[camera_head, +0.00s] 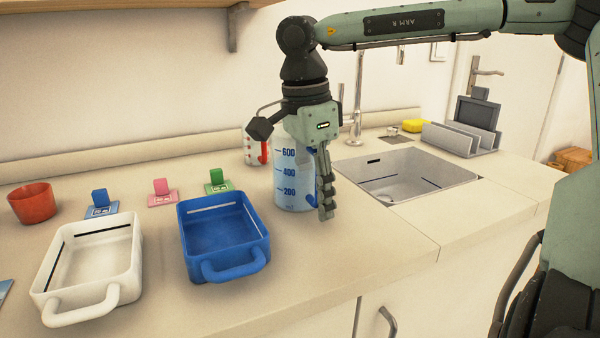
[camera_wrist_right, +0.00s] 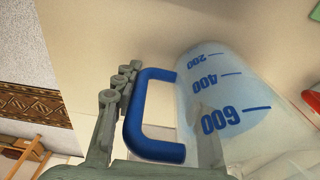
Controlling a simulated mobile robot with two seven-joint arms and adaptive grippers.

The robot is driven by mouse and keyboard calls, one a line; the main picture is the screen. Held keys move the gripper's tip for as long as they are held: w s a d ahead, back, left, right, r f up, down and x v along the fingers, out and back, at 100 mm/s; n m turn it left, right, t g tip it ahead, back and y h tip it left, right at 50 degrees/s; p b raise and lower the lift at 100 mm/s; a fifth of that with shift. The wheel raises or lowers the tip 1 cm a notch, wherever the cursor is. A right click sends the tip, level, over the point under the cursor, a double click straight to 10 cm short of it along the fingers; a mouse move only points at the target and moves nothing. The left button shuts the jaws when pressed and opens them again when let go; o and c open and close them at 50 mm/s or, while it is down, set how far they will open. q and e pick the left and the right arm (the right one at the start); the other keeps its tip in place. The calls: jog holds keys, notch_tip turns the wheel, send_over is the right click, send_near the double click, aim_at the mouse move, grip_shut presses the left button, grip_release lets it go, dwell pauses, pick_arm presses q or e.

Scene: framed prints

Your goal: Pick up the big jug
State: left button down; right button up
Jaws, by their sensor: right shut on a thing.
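The big jug (camera_head: 290,180) is clear with blue marks reading 200, 400 and 600 and a blue handle. It stands upright on the counter between the blue tray and the sink. My right gripper (camera_head: 324,195) points down at the jug's right side and is shut on its handle. In the right wrist view the big jug (camera_wrist_right: 225,85) lies across the right half, with the blue handle (camera_wrist_right: 137,110) beside the grey fingers. The gripper covers much of the handle in the head view. My left gripper is not in view.
A smaller jug with a red handle (camera_head: 252,150) stands close behind. A blue tray (camera_head: 188,240) and a white tray (camera_head: 50,262) are at left, with a red cup (camera_head: 33,204) and coloured cards behind. The sink (camera_head: 400,163) is at right, and a grey rack (camera_head: 462,138) stands beyond.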

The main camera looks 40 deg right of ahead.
grip_shut()
jog(key=shift+r, duration=0.1)
